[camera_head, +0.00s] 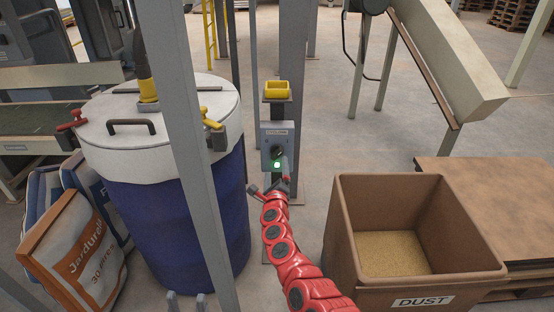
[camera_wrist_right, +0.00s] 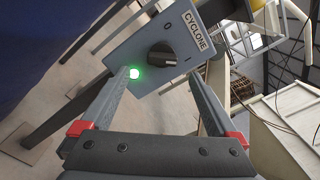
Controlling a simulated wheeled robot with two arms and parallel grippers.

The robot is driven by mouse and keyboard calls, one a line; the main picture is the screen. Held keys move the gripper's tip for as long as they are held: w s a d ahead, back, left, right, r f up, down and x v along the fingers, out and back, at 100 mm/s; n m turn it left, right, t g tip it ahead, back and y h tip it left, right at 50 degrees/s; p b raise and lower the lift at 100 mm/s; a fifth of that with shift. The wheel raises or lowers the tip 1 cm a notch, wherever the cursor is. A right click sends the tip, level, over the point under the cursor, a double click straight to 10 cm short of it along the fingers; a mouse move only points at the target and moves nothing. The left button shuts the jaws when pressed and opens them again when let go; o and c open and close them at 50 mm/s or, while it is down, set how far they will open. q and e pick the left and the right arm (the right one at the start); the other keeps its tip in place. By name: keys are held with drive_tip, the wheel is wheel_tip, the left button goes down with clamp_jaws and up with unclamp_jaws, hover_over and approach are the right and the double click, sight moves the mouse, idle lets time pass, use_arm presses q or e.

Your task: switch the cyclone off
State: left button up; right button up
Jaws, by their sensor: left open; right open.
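The cyclone switch box (camera_head: 268,137) is a grey box labelled CYCLONE on a post; it fills the top of the right wrist view (camera_wrist_right: 130,45). Its black rotary knob (camera_wrist_right: 162,56) has marks O and I beside it, and its bar points towards the I. A green lamp (camera_wrist_right: 135,72) on the box is lit, also in the head view (camera_head: 277,165). My right gripper (camera_head: 269,187) is open and empty in front of the box, its fingers (camera_wrist_right: 160,80) apart below the knob, not gripping it. My left gripper (camera_head: 187,301) shows only its fingertips at the bottom edge, open.
A blue drum (camera_head: 185,225) with a white lid (camera_head: 100,120) and an upright grey post (camera_head: 200,170) stand left of the box. A brown DUST bin (camera_head: 345,225) with grainy contents stands to the right. A yellow holder (camera_head: 278,91) sits above the box. Sacks (camera_head: 75,250) lean at left.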

sight(277, 156)
drive_tip(key=w+b, duration=0.2)
drive_tip(key=w, duration=0.1)
drive_tip(key=shift+w+a+f, duration=0.1)
drive_tip(key=shift+w+f, duration=0.05)
drive_tip(key=w+b, duration=0.3)
drive_tip(key=shift+f, duration=0.1)
drive_tip(key=shift+w+d+r+b, duration=0.2)
drive_tip(key=shift+w+r+b, duration=0.2)
drive_tip(key=shift+w, duration=0.1)
drive_tip(key=c, duration=1.4)
